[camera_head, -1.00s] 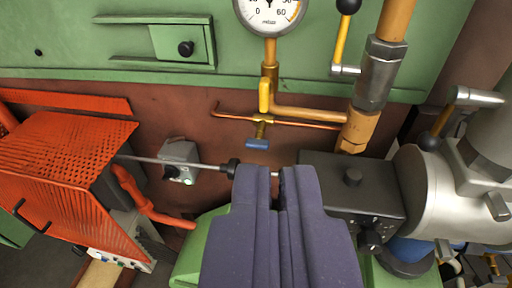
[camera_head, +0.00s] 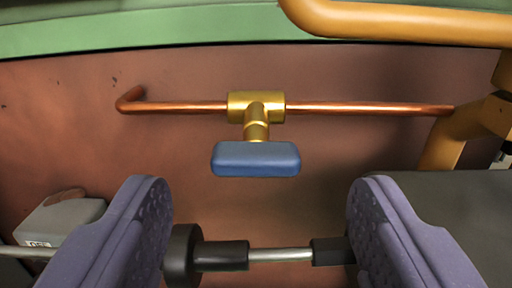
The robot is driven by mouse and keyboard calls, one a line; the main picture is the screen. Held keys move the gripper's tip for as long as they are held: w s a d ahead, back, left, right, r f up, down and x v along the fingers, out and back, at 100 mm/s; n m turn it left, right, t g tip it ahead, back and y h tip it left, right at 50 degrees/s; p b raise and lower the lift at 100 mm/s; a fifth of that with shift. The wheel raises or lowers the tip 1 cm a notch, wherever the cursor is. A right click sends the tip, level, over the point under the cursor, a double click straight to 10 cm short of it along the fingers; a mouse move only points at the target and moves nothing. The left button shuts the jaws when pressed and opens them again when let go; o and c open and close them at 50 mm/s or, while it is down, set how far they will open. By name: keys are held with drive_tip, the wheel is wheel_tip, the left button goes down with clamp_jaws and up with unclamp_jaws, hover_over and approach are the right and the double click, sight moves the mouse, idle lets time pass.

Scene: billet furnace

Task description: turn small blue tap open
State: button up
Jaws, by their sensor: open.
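The small blue tap (camera_head: 256,159) is a flat blue handle on a brass stem and brass fitting (camera_head: 257,107). It sits on a thin copper pipe that runs across the reddish-brown wall. The handle lies crosswise, parallel to the pipe. My gripper (camera_head: 256,198) is open, with a purple padded finger at the lower left and another at the lower right. The handle appears between the fingers in the picture, a little above their tips. I see no contact with it. Nothing is held.
A metal rod with black collars (camera_head: 220,256) crosses below the tap, between and behind the fingers. A grey box (camera_head: 60,219) is at the lower left. A dark block (camera_head: 450,210) is at the right. A thick yellow pipe (camera_head: 400,22) runs above. The wall around the tap is bare.

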sight(249, 173)
drive_tip(key=w, duration=0.4)
drive_tip(key=shift+a, duration=0.1)
drive_tip(key=c, duration=1.1)
drive_tip(key=shift+o, duration=0.2)
drive_tip(key=shift+f+n+b, duration=0.1)
drive_tip(key=shift+n+b, duration=0.2)
drive_tip(key=shift+b, duration=0.2)
drive_tip(key=n+b, duration=0.3)
drive_tip(key=b, duration=0.1)
drive_tip(key=shift+a+f+n, duration=0.1)
drive_tip(key=shift+f+n, duration=0.05)
drive_tip(key=shift+n, duration=0.25)
drive_tip(key=n+b, duration=0.3)
drive_tip(key=n, duration=0.1)
drive_tip(key=shift+n+b, duration=0.3)
drive_tip(key=shift+b, duration=0.1)
drive_tip(key=n+b, duration=0.2)
drive_tip(key=n, duration=0.2)
drive_tip(key=shift+n+b, duration=0.9)
drive_tip(key=shift+n, duration=1.6)
